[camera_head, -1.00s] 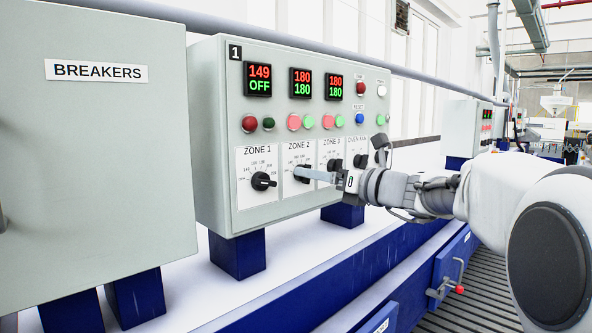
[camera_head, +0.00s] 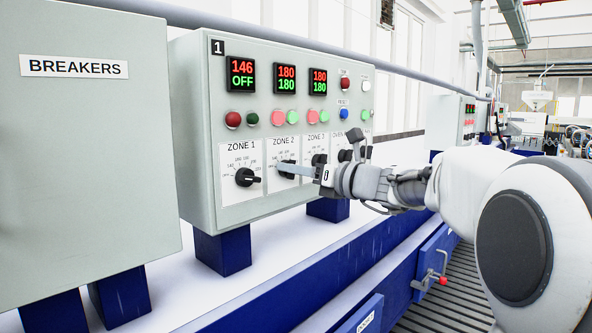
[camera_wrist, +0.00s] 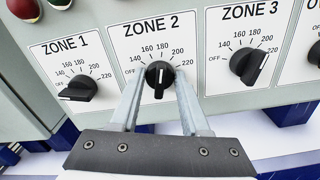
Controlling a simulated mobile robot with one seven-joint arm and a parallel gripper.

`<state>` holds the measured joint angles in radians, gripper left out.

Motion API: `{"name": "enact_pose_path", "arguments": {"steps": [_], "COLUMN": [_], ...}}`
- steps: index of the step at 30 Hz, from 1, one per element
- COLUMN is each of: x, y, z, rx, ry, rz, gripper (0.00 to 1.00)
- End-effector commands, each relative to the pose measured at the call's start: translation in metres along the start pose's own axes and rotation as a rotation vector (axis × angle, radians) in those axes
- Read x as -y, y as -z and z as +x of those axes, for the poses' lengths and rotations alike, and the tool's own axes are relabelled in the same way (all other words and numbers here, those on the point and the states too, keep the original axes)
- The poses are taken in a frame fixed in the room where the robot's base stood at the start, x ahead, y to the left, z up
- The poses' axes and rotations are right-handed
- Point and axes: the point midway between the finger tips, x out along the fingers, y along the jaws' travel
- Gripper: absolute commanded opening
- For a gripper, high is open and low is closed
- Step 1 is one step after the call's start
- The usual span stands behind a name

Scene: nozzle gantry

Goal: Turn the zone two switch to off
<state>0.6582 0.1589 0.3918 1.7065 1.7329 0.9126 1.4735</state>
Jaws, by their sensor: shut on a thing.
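The zone 2 switch (camera_head: 286,168) is a black rotary knob on the grey control panel (camera_head: 201,150). It also shows in the wrist view (camera_wrist: 159,74), its grip bar about upright with a white line on it. Its dial is marked OFF at the left and 140 to 220 around to the right. My gripper (camera_head: 298,170) reaches in from the right. In the wrist view its two fingers (camera_wrist: 159,88) are shut on the knob, one on each side. The zone 2 display (camera_head: 285,79) reads 180 over 180.
The zone 1 knob (camera_wrist: 78,88) is close on the left and the zone 3 knob (camera_wrist: 249,66) on the right. The zone 1 display (camera_head: 241,74) reads 146 over OFF. A breakers cabinet (camera_head: 95,165) stands at the left. Push buttons (camera_head: 278,118) sit above the dials.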

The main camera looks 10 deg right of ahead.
Motion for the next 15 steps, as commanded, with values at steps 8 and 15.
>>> {"name": "enact_pose_path", "arguments": {"steps": [8, 15], "x": [-0.0001, -0.0004], "y": [0.0020, 0.0042], "z": [0.0002, 0.0005], "rx": [0.000, 0.001], "ry": [-0.001, -0.003], "rz": [-0.043, -0.188], "gripper": [0.00, 0.00]}}
